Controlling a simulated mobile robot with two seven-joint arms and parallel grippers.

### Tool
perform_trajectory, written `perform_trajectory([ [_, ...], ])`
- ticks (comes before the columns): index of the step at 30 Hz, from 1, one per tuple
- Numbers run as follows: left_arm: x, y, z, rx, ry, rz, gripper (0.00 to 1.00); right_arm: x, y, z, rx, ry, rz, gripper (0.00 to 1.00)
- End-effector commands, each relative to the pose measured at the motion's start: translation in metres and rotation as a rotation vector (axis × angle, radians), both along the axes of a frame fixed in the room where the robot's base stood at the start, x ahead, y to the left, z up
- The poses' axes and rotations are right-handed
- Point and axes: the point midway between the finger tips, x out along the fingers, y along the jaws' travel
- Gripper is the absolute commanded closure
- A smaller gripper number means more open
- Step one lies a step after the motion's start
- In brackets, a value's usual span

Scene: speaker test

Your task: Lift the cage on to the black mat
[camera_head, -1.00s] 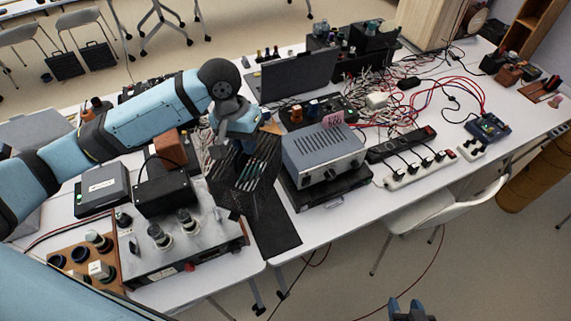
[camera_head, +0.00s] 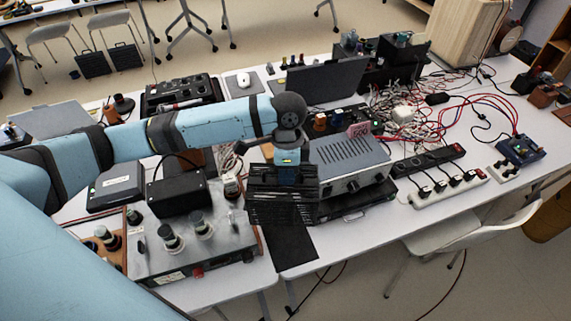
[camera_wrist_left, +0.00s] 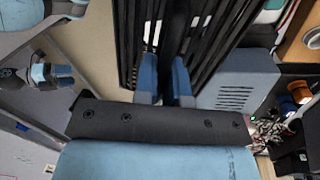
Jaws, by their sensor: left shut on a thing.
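In the left wrist view the two blue fingers (camera_wrist_left: 165,85) close on a dark bar of the cage (camera_wrist_left: 208,40). The black mat (camera_head: 290,248) lies at the table's front edge, its near part bare below the cage. The cage hides the mat's far part; I cannot tell whether they touch. A blue-tipped gripper, apparently my right one (camera_wrist_left: 52,75), shows at the left wrist view's left side; its opening is unclear.
The grey ventilated unit (camera_head: 350,160) stands close right of the cage. A metal box with knobs (camera_head: 190,245) and a black box (camera_head: 178,195) stand to the left. A laptop (camera_head: 325,82) and tangled wires (camera_head: 385,105) are behind. A white chair (camera_head: 465,228) is at front right.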

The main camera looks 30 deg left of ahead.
Motion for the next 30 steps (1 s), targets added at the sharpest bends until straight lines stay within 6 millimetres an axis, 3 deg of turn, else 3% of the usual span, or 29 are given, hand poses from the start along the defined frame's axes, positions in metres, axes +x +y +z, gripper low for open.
perform_trajectory([
  [9,-0.002,-0.002,0.008,0.003,0.001,-0.694,1.00,-0.003,-0.003,0.030,-0.006,0.011,-0.005,0.38],
  [15,-0.004,0.000,0.007,0.001,-0.001,-1.032,1.00,-0.003,-0.004,0.044,-0.007,0.008,-0.009,0.38],
  [21,-0.004,0.001,0.005,0.000,0.000,-1.185,1.00,-0.004,-0.004,0.047,-0.007,0.008,-0.010,0.38],
  [30,-0.004,0.001,-0.006,0.000,0.000,-1.202,1.00,-0.004,-0.004,0.036,-0.005,0.008,-0.011,0.38],
])
